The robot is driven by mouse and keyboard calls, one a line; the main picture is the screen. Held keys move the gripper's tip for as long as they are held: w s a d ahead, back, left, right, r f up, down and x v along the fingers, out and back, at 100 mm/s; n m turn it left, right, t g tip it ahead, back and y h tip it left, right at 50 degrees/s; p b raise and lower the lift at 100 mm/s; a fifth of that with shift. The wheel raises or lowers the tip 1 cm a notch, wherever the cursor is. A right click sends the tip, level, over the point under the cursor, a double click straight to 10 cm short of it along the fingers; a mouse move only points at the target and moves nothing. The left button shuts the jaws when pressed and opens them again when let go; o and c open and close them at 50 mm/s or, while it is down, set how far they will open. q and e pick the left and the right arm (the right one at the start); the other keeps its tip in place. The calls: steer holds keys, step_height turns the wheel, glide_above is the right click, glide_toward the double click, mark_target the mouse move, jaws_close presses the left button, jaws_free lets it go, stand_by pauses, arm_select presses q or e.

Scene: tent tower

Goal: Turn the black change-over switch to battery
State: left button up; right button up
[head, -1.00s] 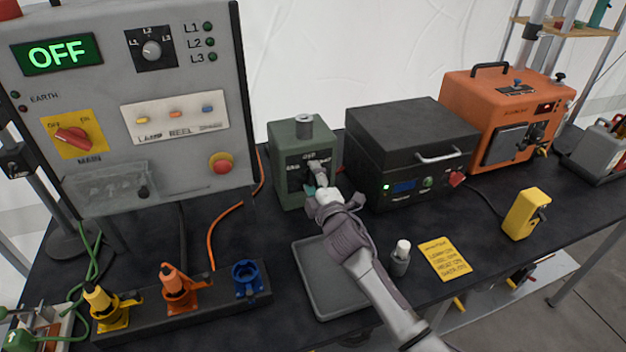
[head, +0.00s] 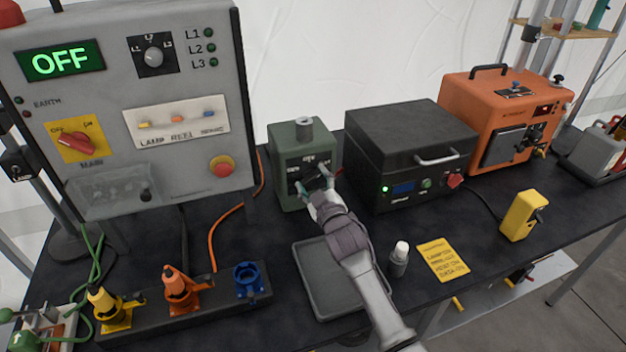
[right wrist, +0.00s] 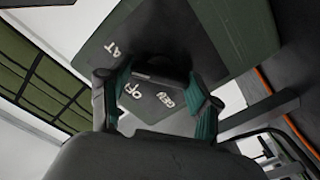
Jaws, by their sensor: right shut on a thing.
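The green change-over box (head: 291,150) stands on the black table, with a grey cylinder on top. Its black switch (head: 316,180) is on the front plate, partly covered by my right gripper (head: 317,187). In the right wrist view the fingers (right wrist: 160,102) stand on both sides of the dark switch knob (right wrist: 163,68) and are shut on it. The white letters "AT", "OFF" and "GEN" show on the plate around it, turned in the picture. The knob's exact pointing is hard to tell. My left gripper is not in view.
A grey panel (head: 200,75) reading OFF stands at left. A black case (head: 405,140) is close right of the box, then an orange unit (head: 500,100). In front lie a grey tray (head: 345,305), a small white-capped bottle (head: 399,260) and a yellow card (head: 442,260).

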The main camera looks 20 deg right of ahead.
steer(key=shift+f+m, duration=0.1)
steer(key=shift+m, duration=0.3)
steer(key=o, duration=1.1)
steer(key=shift+o, duration=0.2)
steer(key=shift+s, duration=0.15)
steer(key=s, duration=1.1)
steer(key=shift+s+d, duration=0.25)
steer(key=shift+s, duration=0.15)
